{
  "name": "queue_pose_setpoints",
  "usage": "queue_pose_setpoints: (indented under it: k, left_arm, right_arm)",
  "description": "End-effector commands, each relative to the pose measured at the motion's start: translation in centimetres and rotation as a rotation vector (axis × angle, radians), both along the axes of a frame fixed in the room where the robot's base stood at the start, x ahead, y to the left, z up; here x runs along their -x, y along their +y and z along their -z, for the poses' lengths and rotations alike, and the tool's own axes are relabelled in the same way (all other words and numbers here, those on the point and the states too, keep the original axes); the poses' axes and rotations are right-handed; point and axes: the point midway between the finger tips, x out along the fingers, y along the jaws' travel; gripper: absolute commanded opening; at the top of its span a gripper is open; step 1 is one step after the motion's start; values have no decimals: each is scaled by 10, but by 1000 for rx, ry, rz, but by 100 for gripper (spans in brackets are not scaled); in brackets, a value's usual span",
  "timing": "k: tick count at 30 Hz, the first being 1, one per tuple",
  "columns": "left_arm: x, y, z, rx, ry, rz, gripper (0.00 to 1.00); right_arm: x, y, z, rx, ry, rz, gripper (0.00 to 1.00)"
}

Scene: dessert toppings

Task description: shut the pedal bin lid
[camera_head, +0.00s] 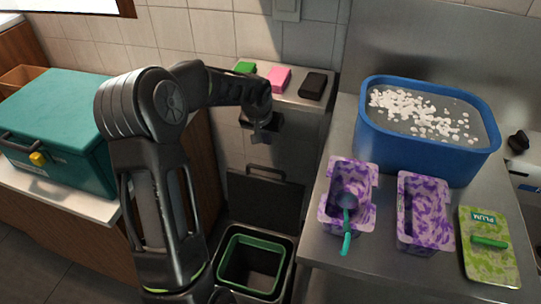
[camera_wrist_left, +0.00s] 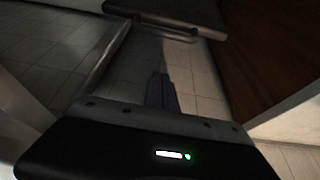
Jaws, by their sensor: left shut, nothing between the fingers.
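The pedal bin (camera_head: 222,271) stands on the floor between the two counters, low in the head view. Its dark lid (camera_head: 262,205) is up, leaning back towards the wall, with a handle bar (camera_head: 266,170) along its top edge. A green-rimmed liner shows in the bin's mouth. My left gripper (camera_head: 258,138) is shut and empty, above the lid and apart from it. In the left wrist view the shut fingers (camera_wrist_left: 161,92) point down towards the floor, and a dark bar and panel (camera_wrist_left: 170,14) show beyond them. My right gripper is not in view.
A teal cooler box (camera_head: 62,115) stands on the left counter. A blue tub (camera_head: 425,150) of white bits, two purple cartons (camera_head: 332,212) and a green pack (camera_head: 475,262) stand on the steel counter at right. Sponges (camera_head: 279,78) lie on the back ledge.

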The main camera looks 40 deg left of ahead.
Motion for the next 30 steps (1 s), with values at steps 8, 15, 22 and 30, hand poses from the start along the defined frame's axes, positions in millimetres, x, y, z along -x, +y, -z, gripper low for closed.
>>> queue_pose_setpoints:
  k: [8, 15, 22, 30]
  left_arm:
    - [0, 0, 0, 6, -1, -16, 0]
    - [-2, 0, 6, 6, 0, -15, 0]
    - [-11, 4, 32, 7, 2, -14, 0]
    - [-31, 10, 83, 7, 2, -14, 0]
  right_arm:
    - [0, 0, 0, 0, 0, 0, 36]
    - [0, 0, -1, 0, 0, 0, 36]
    - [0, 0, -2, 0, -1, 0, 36]
    - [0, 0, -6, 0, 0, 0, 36]
